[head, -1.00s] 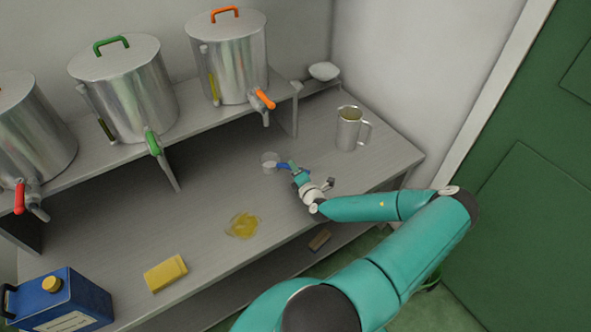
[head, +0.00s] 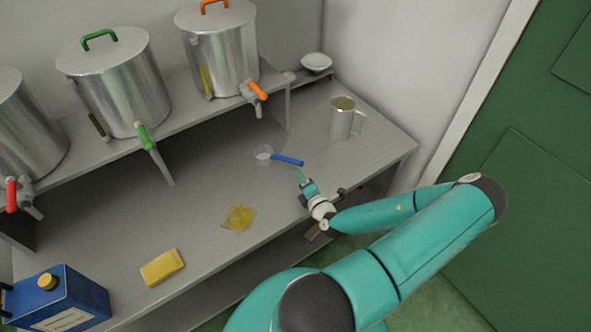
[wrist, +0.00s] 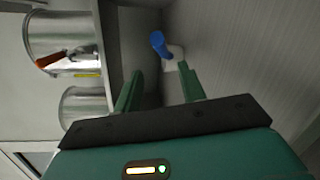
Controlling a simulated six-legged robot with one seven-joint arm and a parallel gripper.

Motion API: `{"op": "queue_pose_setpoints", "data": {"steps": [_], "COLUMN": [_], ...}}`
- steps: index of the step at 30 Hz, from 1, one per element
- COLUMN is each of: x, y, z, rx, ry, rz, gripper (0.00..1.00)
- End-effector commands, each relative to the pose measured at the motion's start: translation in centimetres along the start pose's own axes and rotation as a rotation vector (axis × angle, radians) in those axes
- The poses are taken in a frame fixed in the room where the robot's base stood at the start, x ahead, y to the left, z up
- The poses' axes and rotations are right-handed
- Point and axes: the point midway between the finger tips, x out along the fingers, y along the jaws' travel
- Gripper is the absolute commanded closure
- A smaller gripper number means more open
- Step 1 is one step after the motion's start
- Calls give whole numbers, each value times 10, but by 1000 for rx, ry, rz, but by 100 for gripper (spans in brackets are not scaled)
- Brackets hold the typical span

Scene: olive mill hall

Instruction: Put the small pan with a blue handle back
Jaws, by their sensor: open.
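The small pan (head: 264,153) sits on the grey metal bench, below and in front of the pot with the orange tap. Its blue handle (head: 288,160) points right, toward my gripper. My gripper (head: 300,176) is open and empty, just in front of the handle's end and apart from it. In the wrist view, the blue handle (wrist: 158,43) shows beyond the gap between my two green fingers (wrist: 160,70); a pale piece beside it looks like part of the pan.
A yellow spill (head: 238,218), a yellow sponge (head: 162,267) and a blue can (head: 57,299) are to the left. Lidded pots line the shelf.

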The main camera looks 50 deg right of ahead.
Motion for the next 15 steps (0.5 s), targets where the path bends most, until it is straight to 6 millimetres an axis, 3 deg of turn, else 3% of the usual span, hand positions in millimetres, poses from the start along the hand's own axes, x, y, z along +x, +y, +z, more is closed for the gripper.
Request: {"op": "queue_pose_setpoints", "data": {"steps": [4, 11, 15], "x": [-14, -16, -12], "y": [0, 1, 18], "z": [0, -1, -12], "rx": [1, -6, -109], "ry": [-1, 5, 84], "rz": [0, 3, 41], "gripper": [60, 60, 60]}}
